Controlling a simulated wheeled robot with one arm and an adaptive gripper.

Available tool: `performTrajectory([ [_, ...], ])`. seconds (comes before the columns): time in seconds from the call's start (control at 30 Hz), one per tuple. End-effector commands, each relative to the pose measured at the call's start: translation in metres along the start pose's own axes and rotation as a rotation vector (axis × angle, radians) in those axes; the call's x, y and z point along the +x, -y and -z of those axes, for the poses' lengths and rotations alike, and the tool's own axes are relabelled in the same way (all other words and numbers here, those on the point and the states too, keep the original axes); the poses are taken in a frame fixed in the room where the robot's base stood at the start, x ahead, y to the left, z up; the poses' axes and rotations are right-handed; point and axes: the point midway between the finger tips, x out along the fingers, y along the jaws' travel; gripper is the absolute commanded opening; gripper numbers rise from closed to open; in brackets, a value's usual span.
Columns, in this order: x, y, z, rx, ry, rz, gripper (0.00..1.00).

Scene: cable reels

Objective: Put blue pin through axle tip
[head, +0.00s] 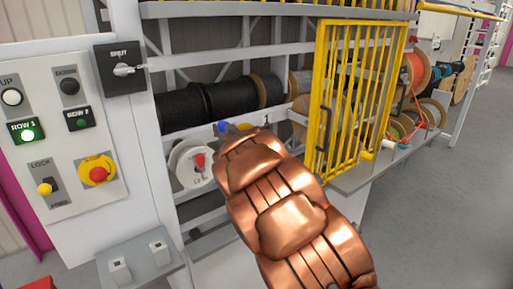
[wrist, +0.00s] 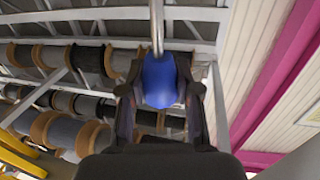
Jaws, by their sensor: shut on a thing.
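In the wrist view my gripper (wrist: 160,92) is shut on the blue pin (wrist: 160,80). The pin's blue grip sits between the two dark fingers, and its thin metal shaft (wrist: 157,22) points away from the gripper. In the head view a bit of the blue pin (head: 222,126) shows just past the end of my copper-coloured arm, in front of the rack. My arm hides most of the gripper there. A white reel with a red centre (head: 198,161) sits low in the rack, left of the arm. I cannot clearly make out the axle tip.
A control panel (head: 70,130) with a shut-off switch, lit green button and red-yellow stop button stands at the left. A yellow barred gate (head: 352,90) is right of my arm. Black cable reels (head: 212,98) fill the rack behind. Grey floor at the right is clear.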

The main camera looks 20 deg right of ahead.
Motion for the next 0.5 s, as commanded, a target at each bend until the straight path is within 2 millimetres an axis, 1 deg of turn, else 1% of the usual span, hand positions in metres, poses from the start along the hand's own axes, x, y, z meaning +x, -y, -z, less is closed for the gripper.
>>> performTrajectory([
  [0.5,0.011,-0.018,-0.001,-0.001,0.002,-0.001,0.0],
])
